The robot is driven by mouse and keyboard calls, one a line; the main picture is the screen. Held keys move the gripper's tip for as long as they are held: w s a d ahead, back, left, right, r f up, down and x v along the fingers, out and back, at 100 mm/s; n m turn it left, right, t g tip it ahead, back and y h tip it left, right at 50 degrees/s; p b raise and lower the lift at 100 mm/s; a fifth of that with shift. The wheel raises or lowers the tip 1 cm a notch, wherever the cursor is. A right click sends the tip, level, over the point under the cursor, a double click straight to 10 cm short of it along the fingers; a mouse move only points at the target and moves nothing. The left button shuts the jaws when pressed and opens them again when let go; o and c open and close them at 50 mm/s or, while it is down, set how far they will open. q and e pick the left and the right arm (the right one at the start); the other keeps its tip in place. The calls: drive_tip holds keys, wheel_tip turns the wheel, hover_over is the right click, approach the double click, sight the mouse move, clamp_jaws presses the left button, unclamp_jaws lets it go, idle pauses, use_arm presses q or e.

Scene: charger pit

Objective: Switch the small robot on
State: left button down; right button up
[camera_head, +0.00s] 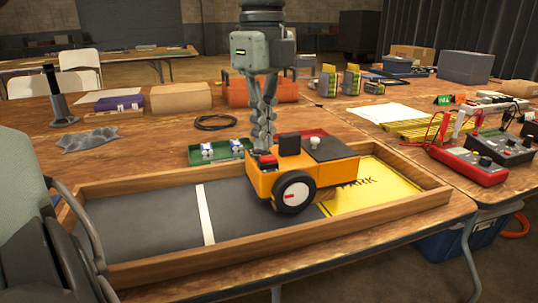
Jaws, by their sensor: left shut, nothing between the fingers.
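The small robot (334,170) is an orange wheeled box with a dark top, black blocks and a pale round knob. It stands on the boundary of the dark floor and the yellow PARK mat (376,190) inside a wooden-rimmed tray (270,244). My left gripper (263,148) points straight down with its fingers together and empty. Its tips are just above or at the red and black parts on the small robot's left end; I cannot tell whether they touch. The switch itself is not clearly made out. My right gripper is not in view.
A green tray (218,151) with small parts lies behind the wooden tray. A black cable coil (215,122), an orange toolbox (270,91) and a cardboard box (181,97) stand farther back. Red meters (466,164) lie at right. The tray's dark left part is clear.

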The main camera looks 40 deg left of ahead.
sight(263, 157)
use_arm(q)
drive_tip(key=shift+f+b, duration=0.95)
drive_tip(key=shift+f, duration=0.15)
idle(0.4)
drive_tip(key=shift+r+p, duration=2.45)
drive_tip(key=shift+r, duration=1.1)
drive_tip(key=shift+f, duration=0.1)
